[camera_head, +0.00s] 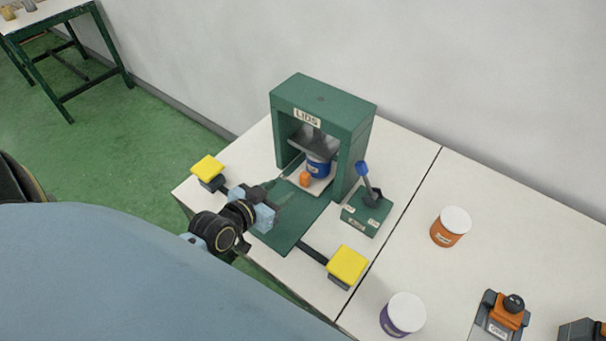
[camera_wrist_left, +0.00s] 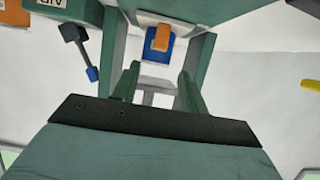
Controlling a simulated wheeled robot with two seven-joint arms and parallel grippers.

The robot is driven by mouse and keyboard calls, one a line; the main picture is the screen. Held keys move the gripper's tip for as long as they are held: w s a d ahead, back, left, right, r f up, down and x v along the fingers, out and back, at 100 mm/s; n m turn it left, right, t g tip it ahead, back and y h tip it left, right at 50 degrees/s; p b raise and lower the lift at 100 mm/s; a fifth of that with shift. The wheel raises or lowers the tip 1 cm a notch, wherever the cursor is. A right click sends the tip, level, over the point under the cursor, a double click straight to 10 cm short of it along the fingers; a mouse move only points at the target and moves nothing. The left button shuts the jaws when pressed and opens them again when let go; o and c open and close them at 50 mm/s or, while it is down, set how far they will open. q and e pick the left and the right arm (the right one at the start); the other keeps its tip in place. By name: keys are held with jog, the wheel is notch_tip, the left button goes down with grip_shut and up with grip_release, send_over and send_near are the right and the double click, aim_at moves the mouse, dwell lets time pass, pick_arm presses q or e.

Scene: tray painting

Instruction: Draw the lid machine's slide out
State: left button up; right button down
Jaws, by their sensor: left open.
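The green lid machine (camera_head: 360,125), marked LIDS, stands against the wall. A blue can (camera_head: 318,165) sits inside it on a pale slide (camera_head: 318,187). An orange knob (camera_head: 305,179) is at the slide's front; it also shows in the left wrist view (camera_wrist_left: 162,38). My left gripper (camera_head: 288,188) is open and empty, over the green plate in front of the machine. Its fingers (camera_wrist_left: 159,75) point toward the knob, apparently short of it. The fingertips are partly hard to tell from the green behind them. My right gripper is not in view.
A lever box (camera_head: 366,215) with a blue-tipped lever stands right of the machine. Yellow pads lie left (camera_head: 207,168) and right (camera_head: 347,264) of the plate. Orange (camera_head: 450,228) and purple (camera_head: 402,316) cans with white lids stand on the right table. Free tabletop lies between them.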

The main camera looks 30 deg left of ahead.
aim_at(302, 177)
pick_arm(q)
jog(key=x, duration=0.4)
jog(key=shift+f, duration=0.1)
jog(key=b+x, duration=0.1)
jog(key=x, duration=0.4)
jog(key=shift+w+f, duration=0.1)
jog(key=shift+w, duration=0.1)
jog(key=shift+w+f+b, duration=0.15)
jog(key=shift+w+b, duration=0.15)
jog(key=shift+w, duration=0.15)
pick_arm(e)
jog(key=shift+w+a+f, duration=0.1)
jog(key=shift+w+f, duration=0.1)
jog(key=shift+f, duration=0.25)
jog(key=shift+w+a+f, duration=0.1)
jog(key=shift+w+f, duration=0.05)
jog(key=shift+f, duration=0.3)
pick_arm(q)
grip_shut()
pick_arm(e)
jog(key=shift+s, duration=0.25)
